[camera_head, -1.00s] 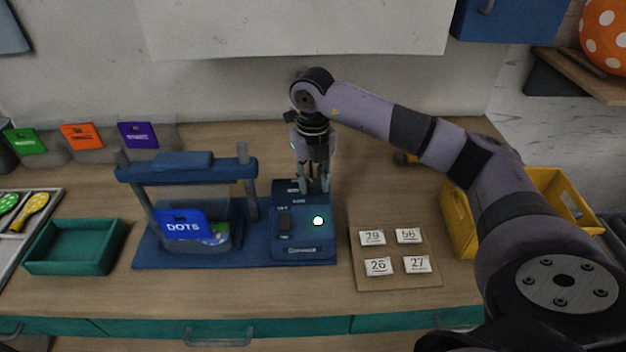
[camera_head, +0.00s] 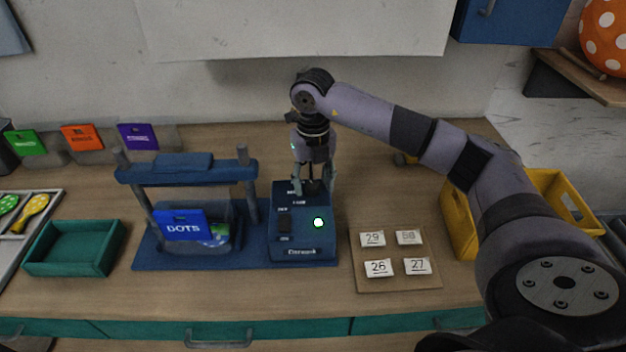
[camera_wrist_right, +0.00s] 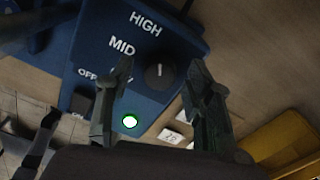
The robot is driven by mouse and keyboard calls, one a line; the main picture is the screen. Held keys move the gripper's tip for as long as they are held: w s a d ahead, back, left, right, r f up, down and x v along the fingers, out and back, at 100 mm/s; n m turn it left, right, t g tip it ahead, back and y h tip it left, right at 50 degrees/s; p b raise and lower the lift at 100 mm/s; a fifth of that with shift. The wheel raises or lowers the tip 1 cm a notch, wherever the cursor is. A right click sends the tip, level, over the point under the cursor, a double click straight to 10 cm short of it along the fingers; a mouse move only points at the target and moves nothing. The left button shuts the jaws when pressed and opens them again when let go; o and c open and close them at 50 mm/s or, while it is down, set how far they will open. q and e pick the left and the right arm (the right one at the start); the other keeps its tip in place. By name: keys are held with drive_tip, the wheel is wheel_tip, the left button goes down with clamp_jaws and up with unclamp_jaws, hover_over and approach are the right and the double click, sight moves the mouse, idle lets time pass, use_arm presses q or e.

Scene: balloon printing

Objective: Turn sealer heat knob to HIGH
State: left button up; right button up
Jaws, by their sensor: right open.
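The sealer's blue control box (camera_head: 317,250) stands on the right end of the blue press base, with a lit green lamp (camera_head: 318,223). My right gripper (camera_head: 314,188) points down over the back of the box, open and empty. In the right wrist view, the black heat knob (camera_wrist_right: 159,76) shows between the two spread fingertips of the right gripper (camera_wrist_right: 160,72), with visible space on both sides. Its white pointer mark runs roughly up in that picture. The HIGH and MID labels are readable; any other setting label is hidden by a finger. My left gripper is out of view.
A board (camera_head: 395,284) with number cards lies to the right, before a yellow crate (camera_head: 457,222). A teal tray (camera_head: 72,268) is at the left. A black ON/OFF switch (camera_wrist_right: 84,100) sits near the lamp.

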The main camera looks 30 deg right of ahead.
sight(313, 184)
wheel_tip(313, 184, up, 12)
idle(0.6)
idle(0.5)
